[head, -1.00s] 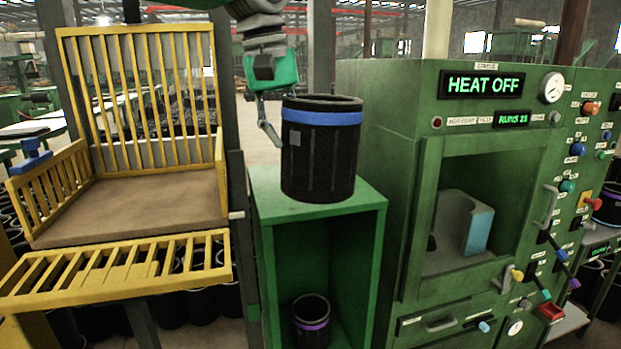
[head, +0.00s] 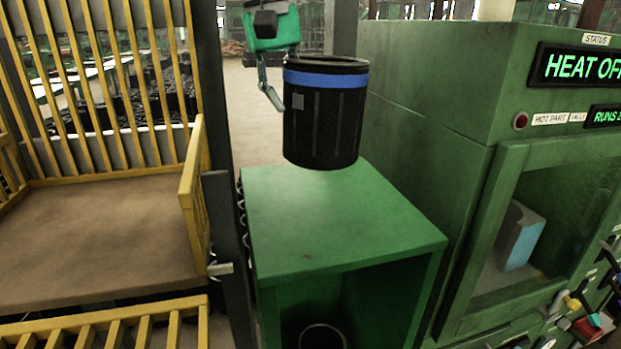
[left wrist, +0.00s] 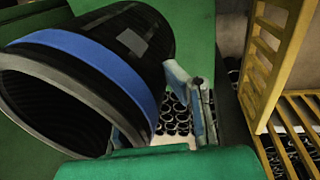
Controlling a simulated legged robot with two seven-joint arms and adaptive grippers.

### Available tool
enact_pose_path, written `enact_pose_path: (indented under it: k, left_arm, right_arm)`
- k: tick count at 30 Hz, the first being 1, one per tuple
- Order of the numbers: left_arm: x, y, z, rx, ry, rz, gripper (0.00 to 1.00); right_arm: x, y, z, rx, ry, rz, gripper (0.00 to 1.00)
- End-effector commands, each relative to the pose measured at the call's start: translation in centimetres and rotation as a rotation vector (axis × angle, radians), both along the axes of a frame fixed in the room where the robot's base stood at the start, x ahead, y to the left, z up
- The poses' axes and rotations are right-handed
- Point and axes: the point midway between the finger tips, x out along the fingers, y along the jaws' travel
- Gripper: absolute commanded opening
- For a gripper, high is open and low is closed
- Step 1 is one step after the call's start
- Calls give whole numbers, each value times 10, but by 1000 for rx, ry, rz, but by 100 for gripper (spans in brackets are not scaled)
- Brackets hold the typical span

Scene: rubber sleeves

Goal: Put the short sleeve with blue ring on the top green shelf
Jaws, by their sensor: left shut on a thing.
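The short black sleeve with a blue ring (head: 325,125) hangs upright from my left gripper (head: 270,92), over the back part of the top green shelf (head: 340,225) in the head view. A finger shows at the sleeve's left side; the other is hidden there. I cannot tell whether the sleeve's base touches the shelf. In the left wrist view the sleeve (left wrist: 140,60) fills the left side, tilted in the picture, with my left gripper (left wrist: 190,95) shut at its wall. The right gripper is not in view.
The front of the shelf top is clear. Another sleeve's rim (head: 323,335) shows in the lower compartment. A green machine (head: 430,110) with a display stands close on the right. A yellow barred rack (head: 195,190) and a dark post stand on the left.

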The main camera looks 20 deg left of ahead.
Motion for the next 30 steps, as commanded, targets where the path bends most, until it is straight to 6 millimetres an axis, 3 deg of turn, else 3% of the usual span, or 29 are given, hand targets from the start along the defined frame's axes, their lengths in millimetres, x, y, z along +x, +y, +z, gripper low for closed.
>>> enact_pose_path:
  k: [9,22,28,30]
  left_arm:
    - [6,-4,-54,0,7,-2,0]
    - [5,9,-98,-10,6,0,0]
    - [7,3,-101,-2,5,0,0]
    - [6,0,-102,2,9,-1,25]
  right_arm:
    - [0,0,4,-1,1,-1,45]
    - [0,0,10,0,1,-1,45]
    - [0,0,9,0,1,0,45]
    - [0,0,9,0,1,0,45]
